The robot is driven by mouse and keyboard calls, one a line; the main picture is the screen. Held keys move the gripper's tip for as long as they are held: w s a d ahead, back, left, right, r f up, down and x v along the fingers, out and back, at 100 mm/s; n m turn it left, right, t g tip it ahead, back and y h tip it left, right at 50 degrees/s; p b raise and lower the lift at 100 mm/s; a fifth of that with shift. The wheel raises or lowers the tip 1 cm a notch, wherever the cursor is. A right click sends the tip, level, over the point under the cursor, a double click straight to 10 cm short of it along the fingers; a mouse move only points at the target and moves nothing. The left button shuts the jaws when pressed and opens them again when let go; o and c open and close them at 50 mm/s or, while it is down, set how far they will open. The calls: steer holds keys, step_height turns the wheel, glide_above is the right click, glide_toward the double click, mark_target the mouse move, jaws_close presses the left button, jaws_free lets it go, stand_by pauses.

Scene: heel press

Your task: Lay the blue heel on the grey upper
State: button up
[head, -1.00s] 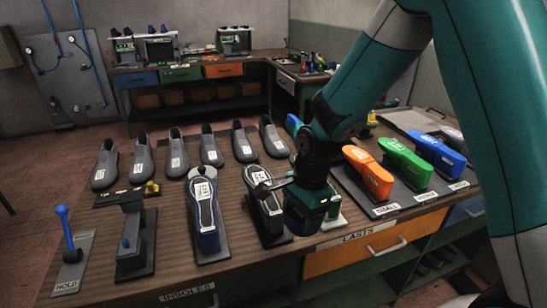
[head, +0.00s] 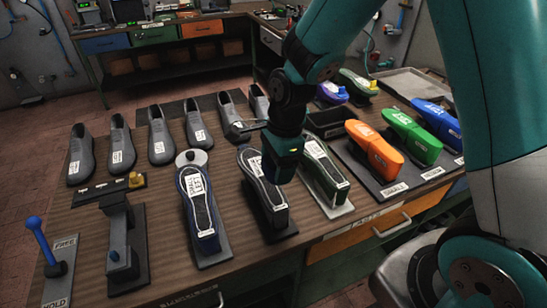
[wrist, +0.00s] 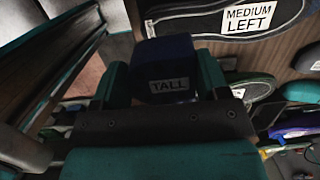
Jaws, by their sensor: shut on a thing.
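The blue heel (wrist: 168,55) is a dark block marked TALL, held between the two fingers of my gripper (wrist: 166,82) in the wrist view. In the head view my gripper (head: 283,170) is pointing down, over or just right of the middle upturned shoe (head: 268,205), a dark grey one with a white label. The wrist view shows a dark sole marked MEDIUM LEFT (wrist: 225,18) beyond the heel, apart from it in the picture. How high the heel hangs cannot be told. A blue-rimmed upturned shoe (head: 200,207) stands left, a green one (head: 325,170) right.
Grey shoes (head: 118,145) stand in a row behind. A blue-handled lever (head: 40,240) and a dark press-like stand (head: 120,240) are at the left. Orange, green and blue lasts (head: 373,150) fill the right. A dark open bin (head: 328,122) is behind the green shoe.

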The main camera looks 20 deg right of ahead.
steer(key=b, duration=0.4)
glide_above(275, 202)
steer(key=shift+d+f, duration=0.2)
steer(key=shift+f, duration=0.95)
steer(key=shift+d+f, duration=0.15)
steer(key=shift+f, duration=0.95)
steer(key=shift+f+b, duration=1.3)
steer(key=shift+f, duration=0.75)
steer(key=shift+f+b, duration=0.3)
steer(key=shift+f, duration=0.25)
steer(key=o, duration=1.1)
steer(key=shift+c, duration=0.2)
steer(key=d+r, duration=0.1)
steer(key=r, duration=0.4)
steer(key=r+b, duration=0.1)
steer(key=r, duration=0.5)
steer(key=d+r, duration=0.1)
steer(key=r, duration=0.5)
steer(key=shift+s+d+r, duration=0.1)
steer(key=shift+d+r, duration=0.05)
steer(key=shift+d, duration=0.15)
